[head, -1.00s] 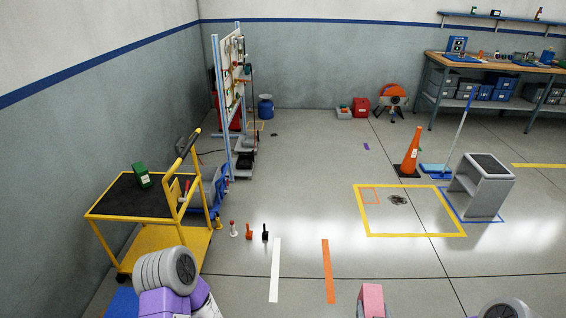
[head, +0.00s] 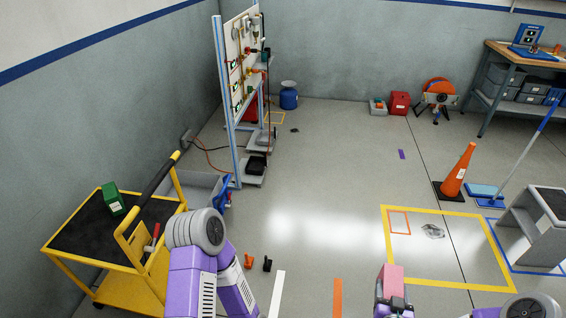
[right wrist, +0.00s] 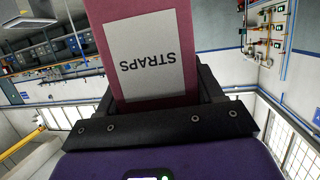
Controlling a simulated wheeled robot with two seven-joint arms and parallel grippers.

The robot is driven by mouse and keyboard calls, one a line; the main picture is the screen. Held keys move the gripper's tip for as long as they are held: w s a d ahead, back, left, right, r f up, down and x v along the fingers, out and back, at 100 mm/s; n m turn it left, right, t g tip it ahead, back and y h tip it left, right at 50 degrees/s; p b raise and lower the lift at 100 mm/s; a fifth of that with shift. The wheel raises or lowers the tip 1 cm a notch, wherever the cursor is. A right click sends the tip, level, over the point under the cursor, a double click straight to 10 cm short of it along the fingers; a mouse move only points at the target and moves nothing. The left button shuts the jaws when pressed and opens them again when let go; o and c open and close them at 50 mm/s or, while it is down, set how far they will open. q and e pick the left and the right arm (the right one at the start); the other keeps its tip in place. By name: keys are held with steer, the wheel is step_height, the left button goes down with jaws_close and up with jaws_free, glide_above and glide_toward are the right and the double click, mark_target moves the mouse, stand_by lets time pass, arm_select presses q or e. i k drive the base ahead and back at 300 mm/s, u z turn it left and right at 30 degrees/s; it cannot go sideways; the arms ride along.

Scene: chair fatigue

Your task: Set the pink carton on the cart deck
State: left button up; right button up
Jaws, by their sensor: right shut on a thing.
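The pink carton (head: 391,279) stands upright in my right gripper (head: 391,298) at the bottom of the head view. In the right wrist view the carton (right wrist: 115,20) with its white STRAPS label fills the space between the fingers of the shut right gripper (right wrist: 160,90). The yellow cart is at the left of the head view, with a black deck (head: 85,235) on top. A green box (head: 112,199) sits on that deck. The carton is well to the right of the cart. My left arm shows at the lower middle, but its gripper is not visible.
The cart's yellow handle (head: 134,232) with a black grip rises at the deck's right side. An orange cone (head: 459,172) and a grey step (head: 540,225) stand at right. The middle floor is mostly clear.

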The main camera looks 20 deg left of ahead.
mark_target(108, 226)
steer(key=u, duration=0.05)
steer(key=i, duration=2.1)
steer(key=u, duration=3.7)
